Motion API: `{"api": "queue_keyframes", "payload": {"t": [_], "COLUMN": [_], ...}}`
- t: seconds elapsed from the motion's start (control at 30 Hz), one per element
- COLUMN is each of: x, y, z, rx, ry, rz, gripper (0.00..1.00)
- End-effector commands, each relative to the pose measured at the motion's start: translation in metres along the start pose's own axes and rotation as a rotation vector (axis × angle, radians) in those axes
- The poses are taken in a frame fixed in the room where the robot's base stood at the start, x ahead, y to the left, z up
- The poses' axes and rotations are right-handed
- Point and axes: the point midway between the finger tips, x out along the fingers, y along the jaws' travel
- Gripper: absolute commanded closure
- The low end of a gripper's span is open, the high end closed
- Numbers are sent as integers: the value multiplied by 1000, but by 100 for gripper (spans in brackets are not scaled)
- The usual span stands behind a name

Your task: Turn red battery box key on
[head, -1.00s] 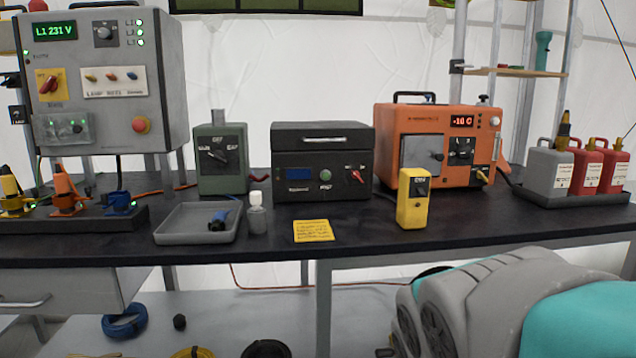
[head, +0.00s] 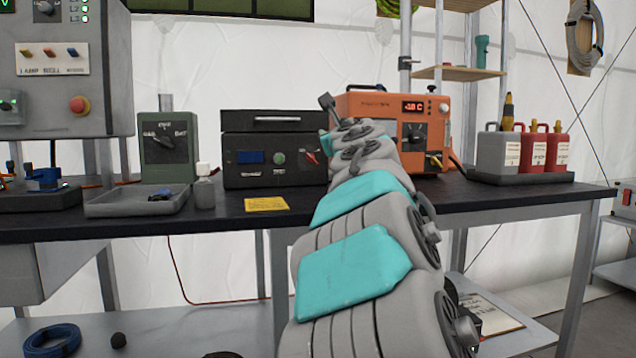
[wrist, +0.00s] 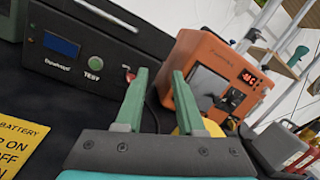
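The black battery box (head: 275,160) stands on the bench, with a blue display, a green TEST button and a red key (head: 312,157) at the right of its front. In the wrist view the box (wrist: 80,45) is at the upper left. The red key (wrist: 128,73) shows there just left of the left fingertip, partly covered. My gripper (wrist: 160,73) is open, with nothing between its green fingertips. It points toward the box's right end and the gap beside the orange unit. In the head view my arm hides most of it.
The orange unit (head: 372,105) stands right of the box. A yellow object (wrist: 190,118) is partly hidden behind my right finger. A yellow note (head: 266,204) lies before the box. A green switch box (head: 167,150) and grey tray (head: 115,205) are left. Jugs (head: 498,150) stand right.

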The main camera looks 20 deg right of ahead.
Motion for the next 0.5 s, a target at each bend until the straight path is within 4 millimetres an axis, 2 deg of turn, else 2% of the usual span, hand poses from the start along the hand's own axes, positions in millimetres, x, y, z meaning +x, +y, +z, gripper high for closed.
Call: {"api": "queue_keyframes", "payload": {"t": [0.03,0.1,0.17,0.37,0.5], "x": [8,15,19,29,44], "y": [22,42,52,59,61], "z": [-24,-41,-51,-54,-53], "rx": [-124,-251,-318,-370,-366], "ry": [18,37,49,53,51], "rz": [54,118,151,177,178], "gripper": [62,62,62,62,62]}}
